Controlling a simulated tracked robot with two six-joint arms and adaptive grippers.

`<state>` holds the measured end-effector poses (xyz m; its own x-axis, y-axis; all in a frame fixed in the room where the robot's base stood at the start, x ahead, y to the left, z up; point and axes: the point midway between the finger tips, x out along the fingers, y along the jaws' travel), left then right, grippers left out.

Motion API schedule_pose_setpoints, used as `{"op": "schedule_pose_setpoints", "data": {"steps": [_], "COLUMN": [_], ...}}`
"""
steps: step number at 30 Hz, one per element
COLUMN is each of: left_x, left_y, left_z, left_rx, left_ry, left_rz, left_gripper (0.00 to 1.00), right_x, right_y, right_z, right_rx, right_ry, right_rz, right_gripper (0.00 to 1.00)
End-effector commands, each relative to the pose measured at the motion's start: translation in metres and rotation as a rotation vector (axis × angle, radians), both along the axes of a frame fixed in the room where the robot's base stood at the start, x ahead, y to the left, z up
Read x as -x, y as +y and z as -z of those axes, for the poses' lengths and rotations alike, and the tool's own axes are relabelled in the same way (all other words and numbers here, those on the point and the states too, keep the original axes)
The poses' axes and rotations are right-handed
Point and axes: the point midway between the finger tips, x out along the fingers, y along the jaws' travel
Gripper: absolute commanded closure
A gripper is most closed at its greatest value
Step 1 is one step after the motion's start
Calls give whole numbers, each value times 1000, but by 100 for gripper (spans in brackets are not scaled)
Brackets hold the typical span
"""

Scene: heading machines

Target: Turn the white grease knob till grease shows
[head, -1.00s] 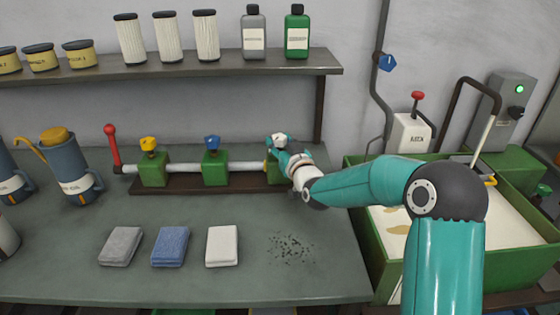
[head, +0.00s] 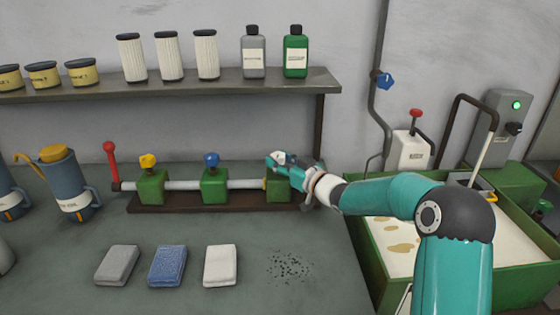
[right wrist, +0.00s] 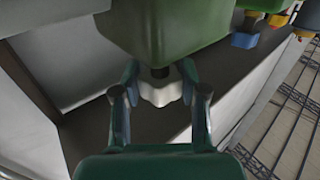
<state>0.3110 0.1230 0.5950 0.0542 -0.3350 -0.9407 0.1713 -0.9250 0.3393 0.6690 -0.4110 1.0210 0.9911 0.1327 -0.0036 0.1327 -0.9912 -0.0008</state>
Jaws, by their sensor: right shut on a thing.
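The white grease knob (right wrist: 162,86) shows in the right wrist view between my fingers, on a short dark stem against a green block (right wrist: 168,28). In the head view the knob (head: 277,156) is a small pale shape at the tip of my right gripper (head: 280,161), mostly covered by it. My right gripper (right wrist: 160,98) is shut on the knob. The right green block (head: 278,190) carries the rod's end. A small yellow patch (head: 265,183) shows at its left side; I cannot tell whether it is grease. My left gripper is out of view.
A yellow knob (head: 148,160), a blue knob (head: 211,159) and a red-topped lever (head: 111,165) stand along the same rod. Folded cloths (head: 167,265) and dark specks (head: 289,266) lie in front. A green tank (head: 520,262) stands right. A shelf (head: 180,85) runs above.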

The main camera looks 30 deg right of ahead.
Motion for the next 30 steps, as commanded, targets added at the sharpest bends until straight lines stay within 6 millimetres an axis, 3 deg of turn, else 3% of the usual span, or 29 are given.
{"op": "schedule_pose_setpoints", "data": {"steps": [5,6,10,23,30], "left_x": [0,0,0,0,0], "left_y": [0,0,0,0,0], "left_z": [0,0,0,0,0], "left_rx": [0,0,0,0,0], "left_ry": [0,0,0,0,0], "left_rz": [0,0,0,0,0], "left_gripper": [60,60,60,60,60], "right_x": [0,0,0,6,42], "right_y": [0,0,0,-1,-6], "right_z": [1,1,1,-1,0], "right_rx": [-3,-3,-2,0,-1], "right_ry": [1,1,0,-2,1], "right_rz": [0,0,0,1,3], "right_gripper": [92,54,33,31,31]}}
